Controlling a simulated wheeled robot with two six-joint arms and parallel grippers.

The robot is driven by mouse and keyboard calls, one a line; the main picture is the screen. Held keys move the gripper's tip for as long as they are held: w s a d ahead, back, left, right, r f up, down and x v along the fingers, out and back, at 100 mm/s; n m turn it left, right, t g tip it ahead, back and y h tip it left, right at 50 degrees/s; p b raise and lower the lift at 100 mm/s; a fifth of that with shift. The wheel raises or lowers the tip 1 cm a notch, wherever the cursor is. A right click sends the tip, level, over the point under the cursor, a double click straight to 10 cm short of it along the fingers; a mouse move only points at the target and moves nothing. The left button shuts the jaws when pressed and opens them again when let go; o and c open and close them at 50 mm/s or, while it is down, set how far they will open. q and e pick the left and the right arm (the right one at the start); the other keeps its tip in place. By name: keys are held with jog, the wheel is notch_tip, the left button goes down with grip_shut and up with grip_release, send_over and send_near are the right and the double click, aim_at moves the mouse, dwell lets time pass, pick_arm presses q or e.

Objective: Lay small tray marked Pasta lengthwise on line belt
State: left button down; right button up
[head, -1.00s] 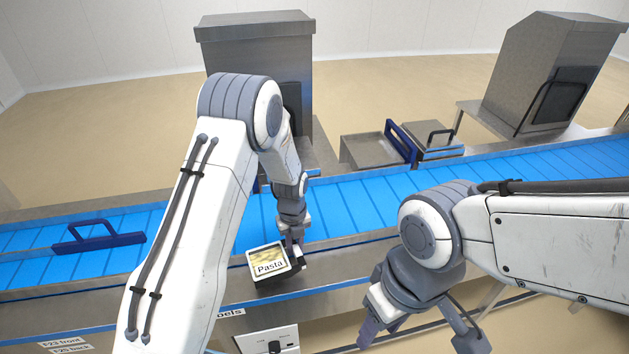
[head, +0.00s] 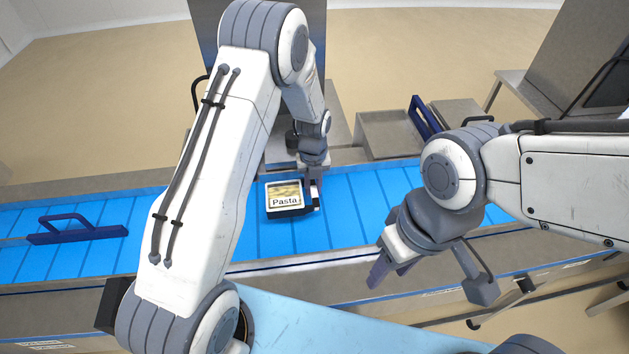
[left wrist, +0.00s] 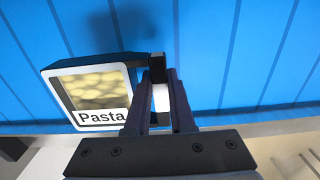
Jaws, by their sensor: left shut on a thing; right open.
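The small tray marked Pasta (head: 284,200) is black-edged with a pale label frame and yellowish contents. It is over the blue line belt (head: 345,200) in the head view. My left gripper (head: 312,200) is shut on the tray's right edge. In the left wrist view, the Pasta tray (left wrist: 92,92) sticks out left of my left gripper (left wrist: 160,90), with the belt (left wrist: 240,50) behind it. I cannot tell whether the tray touches the belt. My right gripper (head: 425,280) is open and empty, in front of the belt's near rail.
A dark blue handled piece (head: 78,230) lies on the belt at left. A metal machine stands behind the belt, partly hidden by my left arm. Metal platforms (head: 390,133) and a blue handle (head: 424,117) are behind the belt. The belt right of the tray is clear.

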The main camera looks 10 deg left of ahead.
pick_arm(q)
notch_tip(320, 180, down, 2)
jog(key=shift+w+d+f+b, duration=0.1)
jog(key=shift+d+f+b, duration=0.05)
jog(key=shift+b, duration=0.6)
jog(key=shift+f+b, duration=1.7)
jog(key=shift+f, duration=0.7)
jog(key=c, duration=0.7)
grip_release()
jog(key=c, duration=0.3)
jog(key=shift+r, duration=0.15)
